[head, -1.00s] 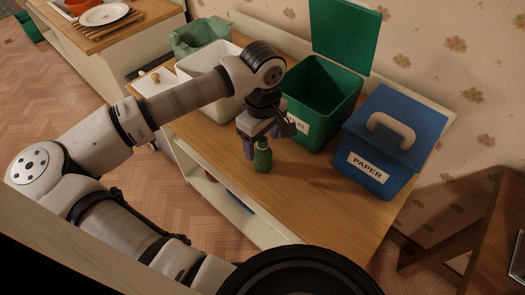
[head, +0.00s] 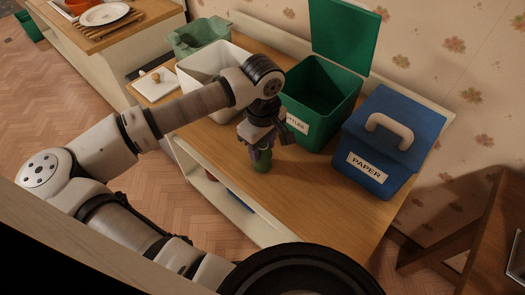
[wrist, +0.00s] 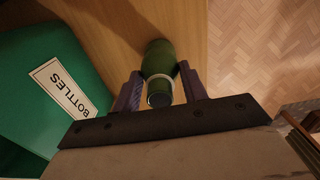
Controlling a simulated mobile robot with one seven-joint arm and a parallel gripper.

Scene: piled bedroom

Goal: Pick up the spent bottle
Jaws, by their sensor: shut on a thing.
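The spent bottle (head: 262,162) is green and stands upright on the wooden top of the cabinet, near its front edge. In the wrist view the bottle (wrist: 159,62) shows from above, with a pale band at its neck. My gripper (head: 260,151) is over the bottle from above. In the wrist view my gripper (wrist: 158,90) has one purple finger on each side of the bottle's neck and is shut on it. The bottle's base appears to rest on the top.
The open green bin (head: 318,105) labelled BOTTLES stands just behind my gripper. A blue PAPER box (head: 385,150) with a handled lid stands to its right. A white bin (head: 196,80) and a pale green container (head: 200,35) stand to the left. The front right of the cabinet top (head: 310,205) is clear.

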